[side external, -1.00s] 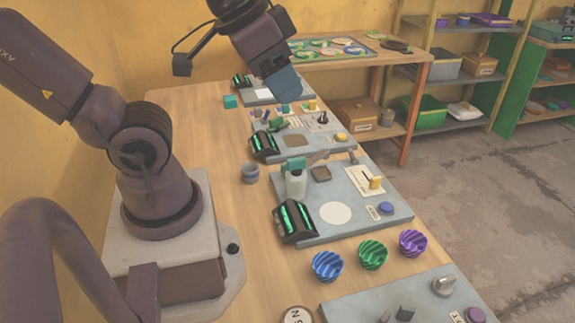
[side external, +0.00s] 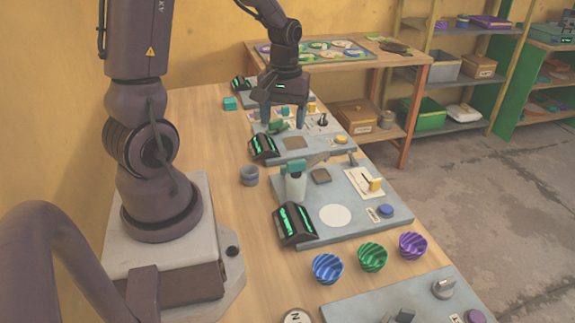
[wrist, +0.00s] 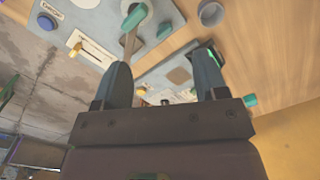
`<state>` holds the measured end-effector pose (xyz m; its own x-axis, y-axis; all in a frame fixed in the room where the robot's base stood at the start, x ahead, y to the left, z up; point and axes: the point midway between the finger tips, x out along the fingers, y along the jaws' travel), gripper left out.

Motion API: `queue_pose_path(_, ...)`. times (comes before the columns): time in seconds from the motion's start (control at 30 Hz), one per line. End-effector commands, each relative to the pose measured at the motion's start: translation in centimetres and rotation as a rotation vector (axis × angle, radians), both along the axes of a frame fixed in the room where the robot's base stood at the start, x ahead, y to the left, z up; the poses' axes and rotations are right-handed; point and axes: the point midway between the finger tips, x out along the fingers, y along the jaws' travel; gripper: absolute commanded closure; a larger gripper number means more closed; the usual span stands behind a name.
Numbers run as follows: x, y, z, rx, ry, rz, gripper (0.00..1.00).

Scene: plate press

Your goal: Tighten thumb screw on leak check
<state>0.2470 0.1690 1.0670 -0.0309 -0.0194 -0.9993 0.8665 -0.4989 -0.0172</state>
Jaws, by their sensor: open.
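My gripper (side external: 283,123) is open and empty, pointing down over the left part of the far grey panel (side external: 318,150). Both of its fingers show in the wrist view (wrist: 163,62), well apart with nothing between them. I cannot read any leak check label or tell which part is the thumb screw. The fingers hide some of this panel.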

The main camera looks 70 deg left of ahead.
Motion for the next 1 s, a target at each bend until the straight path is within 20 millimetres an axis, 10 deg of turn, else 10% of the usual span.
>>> queue_pose_path(0.13,0.5,3.1,-3.5,-0.010,0.030,0.282,0.34)
queue_pose_path(0.33,2.1,4.2,-3.3,0.025,-0.023,0.486,0.34)
queue_pose_path(1.0,2.1,4.0,-13.7,0.025,-0.021,0.523,0.34)
